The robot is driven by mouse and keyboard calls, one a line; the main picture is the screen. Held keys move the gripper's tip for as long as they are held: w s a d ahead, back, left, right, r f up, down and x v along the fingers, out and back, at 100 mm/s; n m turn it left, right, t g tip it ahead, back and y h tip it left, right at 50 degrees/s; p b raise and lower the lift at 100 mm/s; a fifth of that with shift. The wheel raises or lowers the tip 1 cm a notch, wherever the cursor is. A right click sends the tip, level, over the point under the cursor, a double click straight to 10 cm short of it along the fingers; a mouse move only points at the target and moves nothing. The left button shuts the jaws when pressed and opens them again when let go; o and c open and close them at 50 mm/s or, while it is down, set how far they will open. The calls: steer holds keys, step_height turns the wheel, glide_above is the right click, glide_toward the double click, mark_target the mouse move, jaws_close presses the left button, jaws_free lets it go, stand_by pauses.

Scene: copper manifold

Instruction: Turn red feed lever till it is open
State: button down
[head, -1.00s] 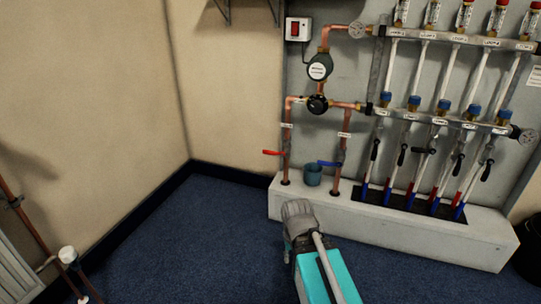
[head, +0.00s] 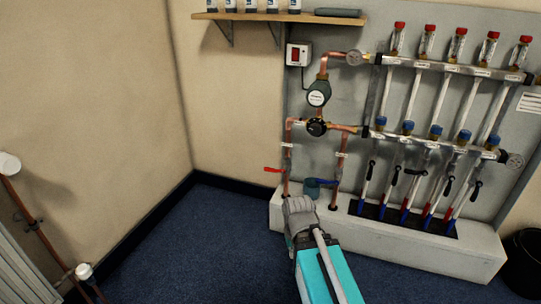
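The red feed lever (head: 272,170) sits on the left copper pipe (head: 287,158) below the pump. Its handle points left, roughly crosswise to the vertical pipe. A blue lever (head: 318,182) is on the copper pipe just to its right. My arm reaches up from the bottom of the head view, and its grey end (head: 298,206) is in front of the white ledge, below and right of the red lever. It does not appear to touch the lever. The fingers are too small and too hidden to tell whether they are open or shut.
The manifold (head: 440,68) with several labelled loops fills the right. A shelf (head: 275,17) is above, a black bin (head: 525,262) at lower right. Blue floor at left is free.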

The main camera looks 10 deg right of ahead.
step_height(320, 180, up, 11)
steer(key=p, duration=0.9)
steer(key=shift+f, duration=0.15)
steer(key=shift+s, duration=0.1)
